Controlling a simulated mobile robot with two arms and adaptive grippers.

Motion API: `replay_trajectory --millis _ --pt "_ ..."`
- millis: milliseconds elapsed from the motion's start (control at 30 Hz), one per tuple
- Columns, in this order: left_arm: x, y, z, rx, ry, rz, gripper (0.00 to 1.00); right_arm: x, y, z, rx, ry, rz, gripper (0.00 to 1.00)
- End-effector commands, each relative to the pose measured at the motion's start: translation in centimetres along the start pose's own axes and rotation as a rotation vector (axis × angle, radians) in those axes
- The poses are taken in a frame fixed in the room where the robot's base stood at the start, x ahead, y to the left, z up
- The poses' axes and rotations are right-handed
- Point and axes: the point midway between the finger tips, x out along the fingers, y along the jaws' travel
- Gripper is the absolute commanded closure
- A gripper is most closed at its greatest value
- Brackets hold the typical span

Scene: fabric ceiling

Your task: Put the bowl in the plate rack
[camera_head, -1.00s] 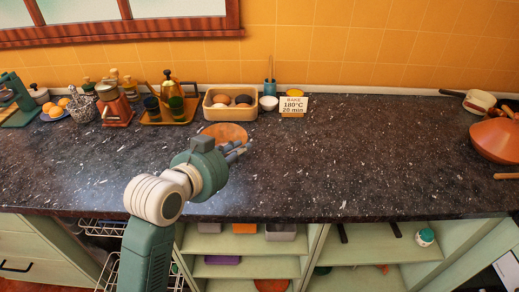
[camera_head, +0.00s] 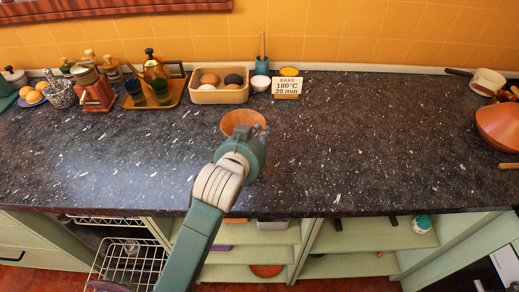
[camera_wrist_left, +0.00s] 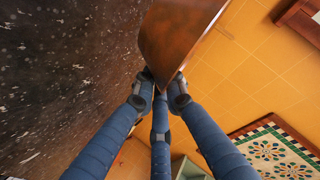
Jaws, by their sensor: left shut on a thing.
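The orange-brown bowl (camera_head: 238,119) is at the middle of the dark speckled counter in the head view. My left gripper (camera_head: 261,131) is at its right side and shut on its rim. In the left wrist view the bowl (camera_wrist_left: 178,35) rises from between the fingers (camera_wrist_left: 160,88), its wall edge-on to the camera. I cannot tell whether it still touches the counter. A wire rack (camera_head: 128,262) shows below the counter at lower left, in front of the cabinet; my arm hides part of that area. My right gripper is out of view.
A wooden tray (camera_head: 218,96) with eggs, a white cup (camera_head: 260,84) and a bake sign (camera_head: 287,87) stand behind the bowl. The counter (camera_head: 390,140) right of centre is clear.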

Motion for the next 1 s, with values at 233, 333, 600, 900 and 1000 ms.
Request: replay_trajectory --millis 233,333,600,900,1000 --pt "1.1 1.2 2.2 0.001 0.003 -0.001 1.0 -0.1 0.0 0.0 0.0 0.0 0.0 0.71" --pt "1.5 1.8 3.4 0.001 -0.001 0.001 1.0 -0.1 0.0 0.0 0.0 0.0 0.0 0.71" --pt "2.7 3.0 5.6 0.001 0.004 -0.002 1.0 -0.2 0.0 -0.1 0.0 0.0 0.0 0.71" --pt "2.7 3.0 5.7 0.0 0.001 -0.001 0.8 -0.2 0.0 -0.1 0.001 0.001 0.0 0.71" --pt "2.7 3.0 5.7 0.0 0.001 -0.001 0.8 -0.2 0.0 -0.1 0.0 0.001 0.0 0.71"
